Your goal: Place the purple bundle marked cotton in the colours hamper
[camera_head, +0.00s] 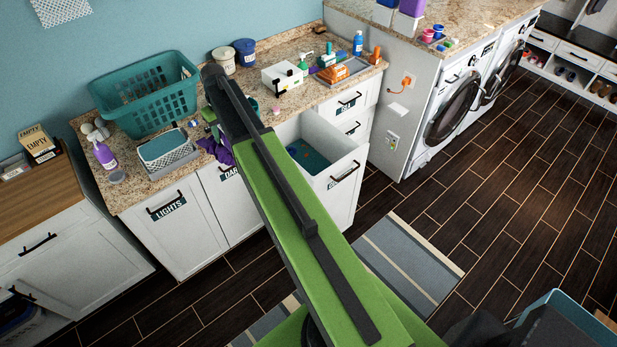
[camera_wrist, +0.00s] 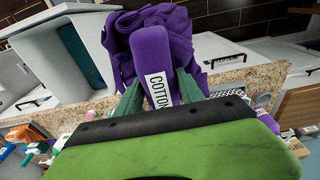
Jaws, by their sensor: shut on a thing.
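The purple bundle (camera_wrist: 200,40) is folded cloth with a white tag reading COTTON. My gripper (camera_wrist: 157,92) is shut on it, with one green finger on each side of its rolled middle. In the head view the bundle (camera_head: 217,150) shows only partly behind my arm, by the front edge of the granite counter, in front of the DARKS door. The open pull-out hamper (camera_head: 345,165) is just right of it, with a blue-green inside and a label I cannot read fully. In the wrist view this hamper (camera_wrist: 40,60) is at upper left, and the bundle is beside it, not over it.
A teal laundry basket (camera_head: 150,105), a small grey basket (camera_head: 165,160) and a purple spray bottle (camera_head: 104,155) stand on the counter's left. A white box (camera_head: 285,78) and several bottles stand at right. The LIGHTS door (camera_head: 170,225) is shut. A striped rug (camera_head: 410,265) lies on the floor.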

